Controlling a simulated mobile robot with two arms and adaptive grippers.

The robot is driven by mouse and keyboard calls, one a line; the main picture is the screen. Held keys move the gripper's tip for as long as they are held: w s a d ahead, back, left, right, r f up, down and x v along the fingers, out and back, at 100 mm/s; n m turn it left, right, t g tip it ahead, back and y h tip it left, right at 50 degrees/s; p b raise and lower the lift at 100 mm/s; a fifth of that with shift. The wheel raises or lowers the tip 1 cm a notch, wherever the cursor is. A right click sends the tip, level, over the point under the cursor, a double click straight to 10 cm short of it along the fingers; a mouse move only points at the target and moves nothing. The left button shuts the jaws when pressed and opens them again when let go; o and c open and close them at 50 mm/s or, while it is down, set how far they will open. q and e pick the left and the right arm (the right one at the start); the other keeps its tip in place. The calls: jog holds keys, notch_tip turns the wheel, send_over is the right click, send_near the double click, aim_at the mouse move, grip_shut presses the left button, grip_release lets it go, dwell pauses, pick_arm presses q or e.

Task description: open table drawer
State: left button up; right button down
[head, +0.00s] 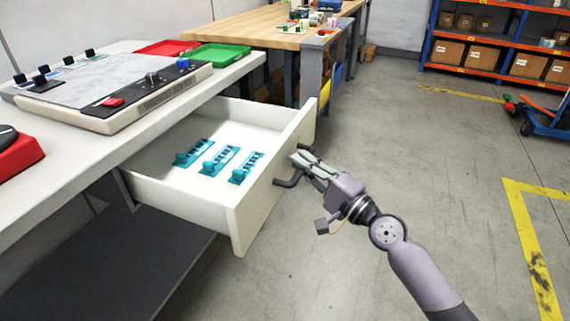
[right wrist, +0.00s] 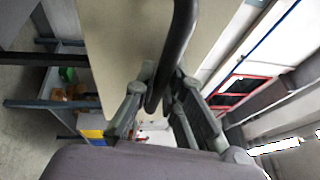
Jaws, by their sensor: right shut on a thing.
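The white table drawer (head: 272,185) is pulled well out from under the white table (head: 228,80) in the head view. Several teal holders lie inside on its floor, one of them (head: 247,167) near the front panel. A dark bar handle (head: 290,181) is on the drawer's outer front. My right gripper (head: 303,162) is at that handle, to the right of the front panel. In the right wrist view the dark handle (right wrist: 178,45) runs down between the fingers of my right gripper (right wrist: 160,95), which are shut on it. My left gripper is not in view.
On the table stand a grey control device (head: 110,95), a red tray (head: 165,47) and a green tray (head: 213,56). A wooden workbench (head: 250,28) is behind. An orange shelf with boxes (head: 490,62) stands at the back right.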

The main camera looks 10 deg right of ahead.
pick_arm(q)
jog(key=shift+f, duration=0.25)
pick_arm(e)
jog(key=shift+s+d+f, duration=0.1)
jog(key=shift+s+d, duration=0.35)
jog(key=shift+d, duration=0.1)
jog(key=c, duration=1.7)
grip_release()
jog(key=shift+o, duration=0.2)
jog(key=v, duration=1.2)
